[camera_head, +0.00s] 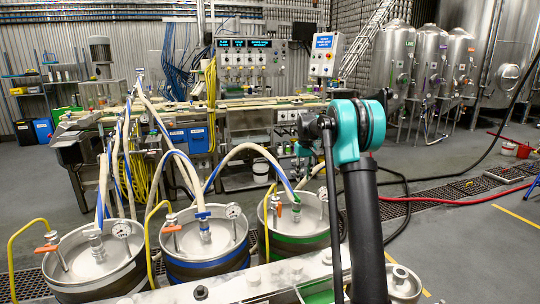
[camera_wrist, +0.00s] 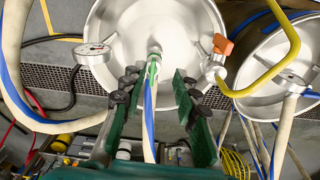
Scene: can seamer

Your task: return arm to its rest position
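My gripper (camera_wrist: 156,84) shows in the wrist view with its two green-padded fingers spread apart. Nothing is clamped between them. A white and blue hose (camera_wrist: 149,115) runs up the picture between the fingers to a green fitting at the middle of a steel keg lid (camera_wrist: 120,25). I cannot tell how far the hose is from the fingers. In the head view my arm, with a teal joint (camera_head: 348,132) and a black link, stands at the right of the kegs. My gripper cannot be made out there.
Three steel kegs with blue and green bands (camera_head: 205,240) stand in front, with hoses, gauges and yellow tubes rising from them. The can seamer line (camera_head: 230,105) is behind. Tall steel tanks (camera_head: 395,60) are at the back right. A red hose (camera_head: 450,200) lies on the mostly clear right floor.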

